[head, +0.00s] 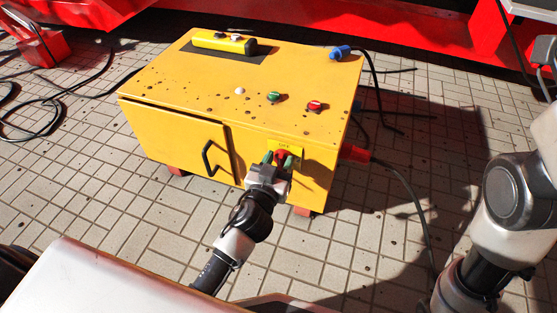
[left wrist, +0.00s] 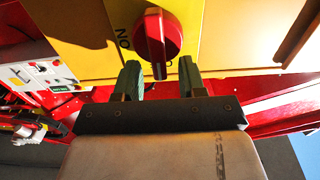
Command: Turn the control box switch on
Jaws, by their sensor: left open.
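In the left wrist view my left gripper (left wrist: 160,72) has one finger on each side of the grip's lower end, with gaps showing. My right gripper is out of view.
The box top holds a green button (head: 273,96), a red button (head: 315,105) and a yellow pendant (head: 224,42). A black door handle (head: 208,158) sticks out left of my gripper. A red plug (head: 355,153) and cable are on the right side.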

